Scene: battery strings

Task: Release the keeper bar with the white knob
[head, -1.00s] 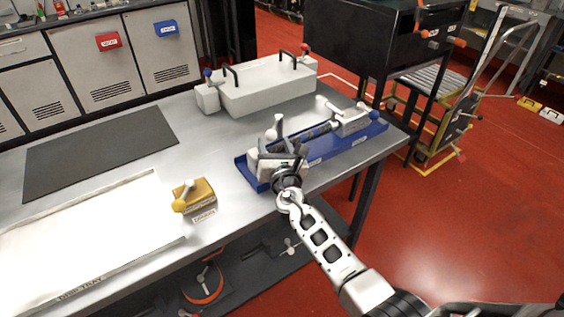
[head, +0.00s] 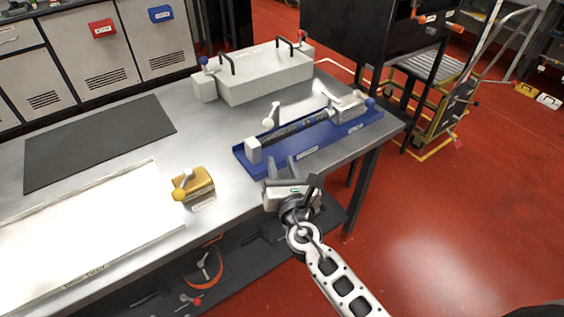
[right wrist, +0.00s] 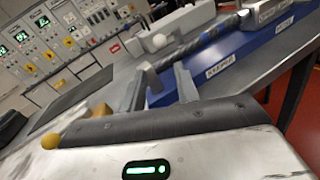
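A white-knobbed lever (head: 271,116) stands beside the left part of a dark rod (head: 300,128) on a blue tray (head: 318,151). I take it for the keeper bar's knob; the bar itself is hard to make out. The white knob also shows in the right wrist view (right wrist: 159,41). A grey block (head: 253,151) sits at the rod's near end. My right gripper (head: 283,166) is open and empty at the tray's front edge, short of the knob. Its two fingers (right wrist: 160,88) stand apart in the right wrist view. My left gripper is out of view.
A yellow block with a yellow knob (head: 196,184) lies left of my right gripper. A white tray (head: 165,206) and a dark mat (head: 100,140) lie farther left. A long grey box with handles (head: 262,80) stands behind the blue tray.

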